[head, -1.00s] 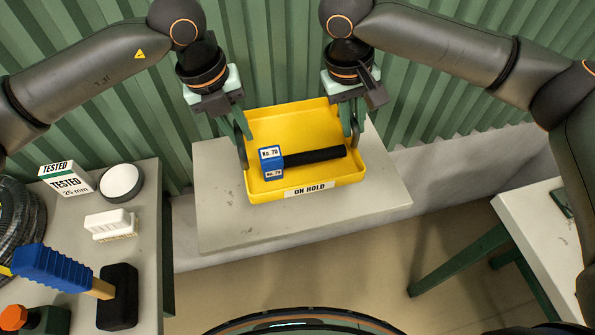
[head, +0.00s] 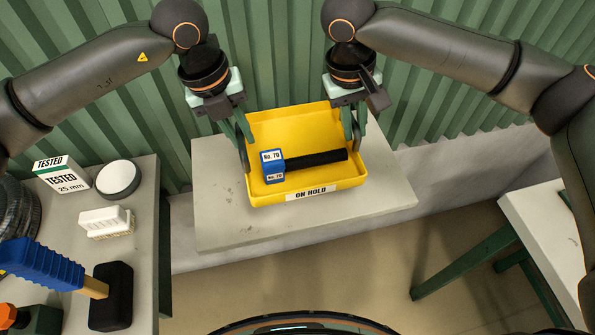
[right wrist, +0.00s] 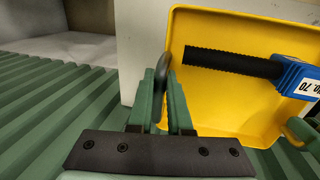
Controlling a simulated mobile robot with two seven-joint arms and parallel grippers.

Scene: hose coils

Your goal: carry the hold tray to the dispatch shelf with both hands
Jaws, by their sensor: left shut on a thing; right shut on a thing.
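The yellow hold tray (head: 285,122), labelled ON HOLD, is level or nearly so over a pale grey table. I cannot tell whether it touches the top. In it lies a black hose piece (head: 318,158) with a blue No. 70 block (head: 272,166) on its left end. My left gripper (head: 244,136) is shut on the tray's left handle. My right gripper (head: 354,128) is shut on the right handle. In the right wrist view, my right gripper (right wrist: 168,88) grips a dark handle at the tray's (right wrist: 225,25) edge. No dispatch shelf label is visible.
The pale grey table (head: 225,225) stands against a green corrugated wall (head: 275,50). A left bench (head: 140,240) holds a TESTED box (head: 63,175), a round white-topped item (head: 118,179), a brush (head: 106,222) and a blue-handled tool (head: 40,265). Another table (head: 545,215) stands right. Floor shows between.

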